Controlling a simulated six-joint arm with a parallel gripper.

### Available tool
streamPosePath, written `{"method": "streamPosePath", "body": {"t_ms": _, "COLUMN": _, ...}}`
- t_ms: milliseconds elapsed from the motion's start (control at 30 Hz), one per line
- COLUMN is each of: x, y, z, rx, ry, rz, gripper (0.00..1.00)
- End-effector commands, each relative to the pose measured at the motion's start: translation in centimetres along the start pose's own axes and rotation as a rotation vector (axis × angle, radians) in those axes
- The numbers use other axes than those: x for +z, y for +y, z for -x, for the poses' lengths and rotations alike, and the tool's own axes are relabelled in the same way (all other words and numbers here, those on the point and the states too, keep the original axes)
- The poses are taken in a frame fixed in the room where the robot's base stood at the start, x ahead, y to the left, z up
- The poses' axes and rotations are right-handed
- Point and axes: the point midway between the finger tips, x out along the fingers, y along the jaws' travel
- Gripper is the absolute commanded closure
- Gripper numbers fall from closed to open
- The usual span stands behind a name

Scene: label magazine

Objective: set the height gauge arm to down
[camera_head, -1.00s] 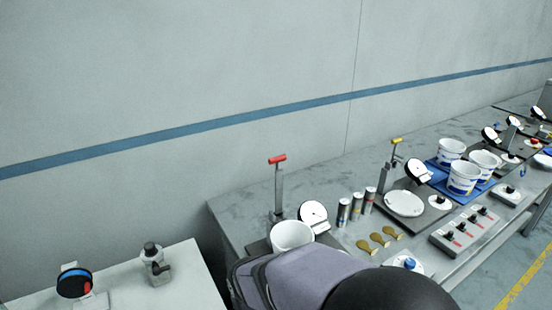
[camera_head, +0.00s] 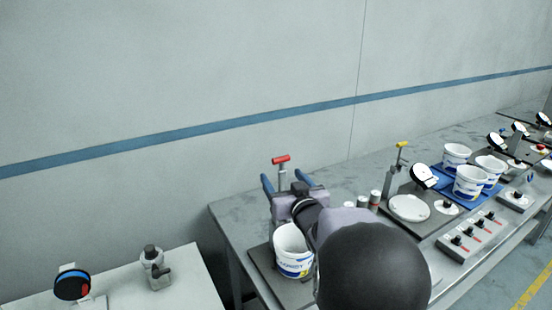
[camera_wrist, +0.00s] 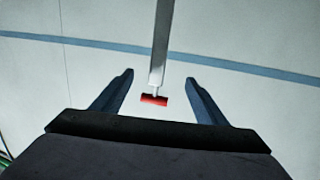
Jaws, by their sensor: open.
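A grey upright post (camera_head: 282,177) with a red crossbar handle (camera_head: 281,159) stands behind the white bucket (camera_head: 293,250) on the left scale. My gripper (camera_head: 284,180) is open, with one blue finger on each side of this post, below the red handle in the head view. In the wrist view the red handle (camera_wrist: 154,99) shows between the fingers of my gripper (camera_wrist: 158,77), with a gap on both sides. A second post with a yellow handle (camera_head: 403,144) stands further right. I cannot tell from looks alone which is the height gauge.
A plate scale (camera_head: 409,208) with a round dial (camera_head: 424,176) stands right of my arm. A switch box (camera_head: 470,232) is in front of it. White buckets on a blue tray (camera_head: 444,181) stand further right. A separate white table (camera_head: 185,283) is at left.

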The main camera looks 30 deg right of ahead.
Motion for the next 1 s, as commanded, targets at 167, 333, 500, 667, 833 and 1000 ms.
{"method": "streamPosePath", "body": {"t_ms": 167, "x": -2.5, "y": 0.4, "z": 0.1, "rx": -0.021, "ry": 0.086, "rz": 0.014, "gripper": 0.33}}
{"method": "streamPosePath", "body": {"t_ms": 333, "x": -2.8, "y": 0.4, "z": 0.1, "rx": -0.026, "ry": 0.100, "rz": 0.017, "gripper": 0.33}}
{"method": "streamPosePath", "body": {"t_ms": 500, "x": -3.0, "y": 0.3, "z": -0.6, "rx": -0.026, "ry": 0.099, "rz": 0.015, "gripper": 0.33}}
{"method": "streamPosePath", "body": {"t_ms": 667, "x": -3.1, "y": 0.2, "z": -2.1, "rx": -0.027, "ry": 0.097, "rz": 0.016, "gripper": 0.33}}
{"method": "streamPosePath", "body": {"t_ms": 833, "x": -3.4, "y": 0.2, "z": -4.1, "rx": -0.027, "ry": 0.097, "rz": 0.016, "gripper": 0.33}}
{"method": "streamPosePath", "body": {"t_ms": 1000, "x": -3.6, "y": 0.2, "z": -5.8, "rx": -0.026, "ry": 0.098, "rz": 0.016, "gripper": 0.33}}
